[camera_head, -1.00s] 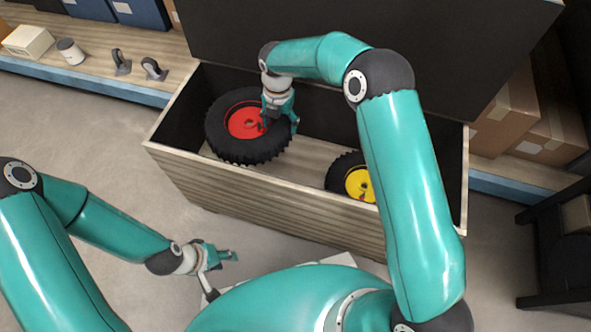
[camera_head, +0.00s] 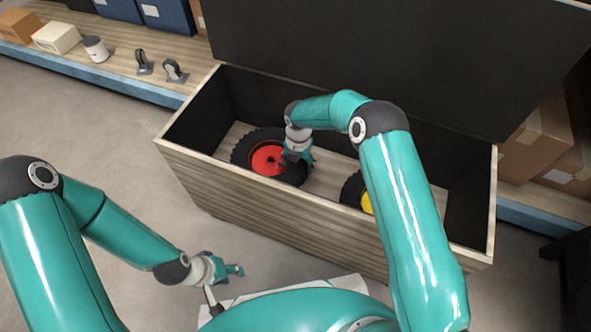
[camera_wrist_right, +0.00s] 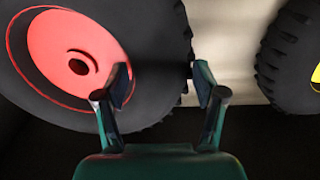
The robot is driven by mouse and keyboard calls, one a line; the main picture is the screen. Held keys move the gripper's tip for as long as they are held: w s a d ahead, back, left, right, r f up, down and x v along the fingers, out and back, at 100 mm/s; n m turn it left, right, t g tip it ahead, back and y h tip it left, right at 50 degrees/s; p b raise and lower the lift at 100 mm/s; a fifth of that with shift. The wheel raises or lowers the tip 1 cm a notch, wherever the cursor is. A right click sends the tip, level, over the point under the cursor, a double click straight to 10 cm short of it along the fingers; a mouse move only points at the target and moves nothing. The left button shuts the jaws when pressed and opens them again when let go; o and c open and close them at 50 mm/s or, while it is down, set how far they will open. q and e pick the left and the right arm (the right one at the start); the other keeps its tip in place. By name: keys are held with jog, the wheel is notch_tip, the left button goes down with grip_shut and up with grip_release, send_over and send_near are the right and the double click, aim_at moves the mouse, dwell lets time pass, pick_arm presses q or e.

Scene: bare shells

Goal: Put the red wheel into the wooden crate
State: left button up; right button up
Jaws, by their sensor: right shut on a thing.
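The red wheel (camera_head: 265,160), a black knobbly tyre with a red hub, is low inside the left part of the wooden crate (camera_head: 260,212). The front wall hides its lower edge. My right gripper (camera_head: 300,160) reaches down into the crate and is shut on the tyre at its right side. In the right wrist view its fingers (camera_wrist_right: 160,88) straddle the tyre wall of the red wheel (camera_wrist_right: 75,58). Whether the wheel touches the floor cannot be told. My left gripper (camera_head: 238,270) is outside, in front of the crate; its finger gap is unclear.
A yellow-hubbed wheel (camera_head: 354,190) is in the crate, right of the red one, partly behind my right arm. The crate's dark lid (camera_head: 400,55) stands open at the back. A shelf (camera_head: 110,68) with boxes, a tin and casters is behind left. Cardboard boxes (camera_head: 535,130) are at right.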

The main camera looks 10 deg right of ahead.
notch_tip(320, 180, down, 3)
jog(key=shift+r+b, duration=0.1)
jog(key=shift+b, duration=0.2)
jog(key=o, duration=1.7)
jog(key=shift+o, duration=0.2)
notch_tip(320, 180, up, 12)
jog(key=p, duration=0.4)
jog(key=shift+r+p, duration=0.1)
jog(key=shift+p, duration=0.2)
